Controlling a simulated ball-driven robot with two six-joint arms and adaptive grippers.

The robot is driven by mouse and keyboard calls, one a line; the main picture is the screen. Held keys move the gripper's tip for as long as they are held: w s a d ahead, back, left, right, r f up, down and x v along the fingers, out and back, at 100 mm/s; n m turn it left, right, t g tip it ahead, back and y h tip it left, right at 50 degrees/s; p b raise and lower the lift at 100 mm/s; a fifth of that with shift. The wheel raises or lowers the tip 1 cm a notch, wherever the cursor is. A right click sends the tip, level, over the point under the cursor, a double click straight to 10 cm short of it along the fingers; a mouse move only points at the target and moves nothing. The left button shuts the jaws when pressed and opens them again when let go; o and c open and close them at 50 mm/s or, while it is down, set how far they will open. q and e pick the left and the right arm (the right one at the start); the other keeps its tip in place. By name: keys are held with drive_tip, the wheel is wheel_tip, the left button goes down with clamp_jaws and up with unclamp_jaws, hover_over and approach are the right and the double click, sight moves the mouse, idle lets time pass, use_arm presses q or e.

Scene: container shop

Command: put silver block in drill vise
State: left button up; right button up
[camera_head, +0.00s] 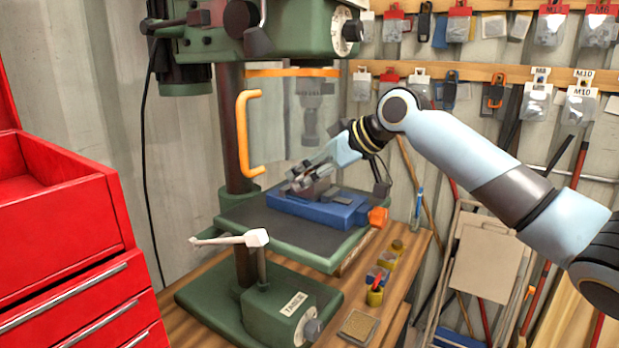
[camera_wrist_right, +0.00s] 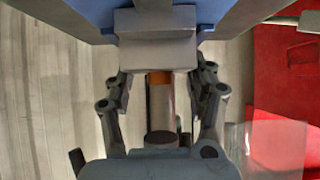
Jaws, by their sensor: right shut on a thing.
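The drill vise (camera_head: 318,208) is a blue vise with grey jaws and an orange handle, lying on the green drill press table. My right gripper (camera_head: 308,180) is just above the vise's left part. In the right wrist view, my right gripper (camera_wrist_right: 160,78) is shut on the silver block (camera_wrist_right: 156,54), a plain grey piece between its fingertips. The blue vise (camera_wrist_right: 232,14) fills the top of that view, close beyond the block. I cannot tell whether the block touches the jaws. In the head view the block is hard to separate from the fingers. My left gripper is not in view.
The drill press column (camera_head: 236,130) and its clear guard with an orange handle (camera_head: 243,130) stand behind and left of the gripper. A red tool cabinet (camera_head: 70,215) is at the left.

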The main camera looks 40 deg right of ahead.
drive_tip(key=shift+s+d, duration=0.1)
drive_tip(key=shift+s, duration=0.1)
drive_tip(key=o, duration=1.2)
drive_tip(key=shift+o, duration=1.4)
drive_tip(key=shift+w+f, duration=0.1)
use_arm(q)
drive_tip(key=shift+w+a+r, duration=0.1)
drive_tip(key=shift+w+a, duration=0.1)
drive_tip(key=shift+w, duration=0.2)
use_arm(e)
drive_tip(key=shift+s+d+r, duration=0.1)
drive_tip(key=shift+s+r, duration=0.1)
drive_tip(key=shift+r, duration=0.05)
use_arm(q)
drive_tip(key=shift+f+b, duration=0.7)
use_arm(e)
drive_tip(key=v, duration=1.1)
drive_tip(key=shift+s+r, duration=0.2)
drive_tip(key=shift+r, duration=0.05)
